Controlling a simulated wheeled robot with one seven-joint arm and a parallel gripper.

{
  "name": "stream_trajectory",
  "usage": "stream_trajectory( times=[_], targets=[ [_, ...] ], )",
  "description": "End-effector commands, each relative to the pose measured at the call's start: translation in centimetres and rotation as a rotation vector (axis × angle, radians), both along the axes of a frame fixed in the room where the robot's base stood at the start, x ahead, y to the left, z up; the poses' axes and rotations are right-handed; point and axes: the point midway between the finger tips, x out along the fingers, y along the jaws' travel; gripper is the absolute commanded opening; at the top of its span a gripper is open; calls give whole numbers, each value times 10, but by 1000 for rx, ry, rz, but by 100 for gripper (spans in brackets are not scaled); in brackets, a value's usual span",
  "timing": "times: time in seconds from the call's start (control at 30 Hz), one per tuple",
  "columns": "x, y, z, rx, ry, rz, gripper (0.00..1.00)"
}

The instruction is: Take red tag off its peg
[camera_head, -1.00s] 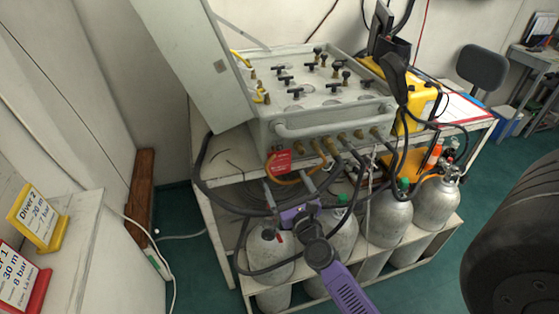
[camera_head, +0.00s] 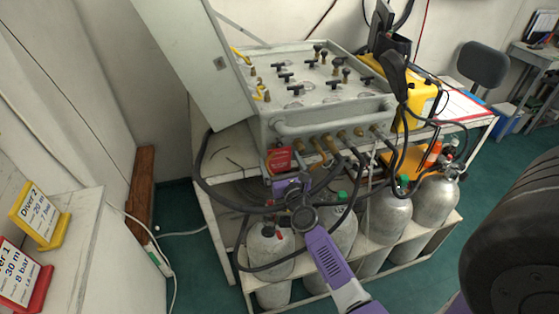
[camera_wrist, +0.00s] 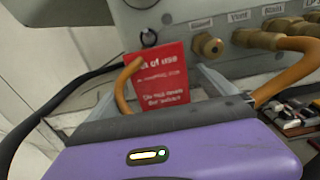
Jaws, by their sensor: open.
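The red tag (camera_head: 279,159) hangs on the front of the grey air panel (camera_head: 330,112), at its lower left. In the wrist view the tag (camera_wrist: 160,72), with white "of use" lettering, hangs below a dark peg or ring (camera_wrist: 148,38). An orange hose crosses in front of its left edge. My gripper (camera_head: 282,176) is open just below and in front of the tag. In the wrist view the gripper (camera_wrist: 160,92) has one finger to each side of the tag's lower part. I cannot tell whether either finger touches it.
Brass fittings (camera_wrist: 208,45) with hoses line the panel right of the tag. Black hoses loop around my gripper. Gas cylinders (camera_head: 388,215) stand on the shelf below. A yellow sign (camera_head: 40,217) and a red sign (camera_head: 20,277) stand on a ledge at left.

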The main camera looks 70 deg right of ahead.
Motion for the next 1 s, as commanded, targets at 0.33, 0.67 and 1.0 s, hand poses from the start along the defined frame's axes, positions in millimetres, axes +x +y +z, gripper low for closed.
stream_trajectory(
  times=[0.33, 0.67, 1.0],
  targets=[
    [5, -7, 0, 1, -1, -1, 96],
    [5, -7, 0, 0, 0, -1, 43],
    [5, -7, 1, 0, 0, -1, 32]
  ],
)
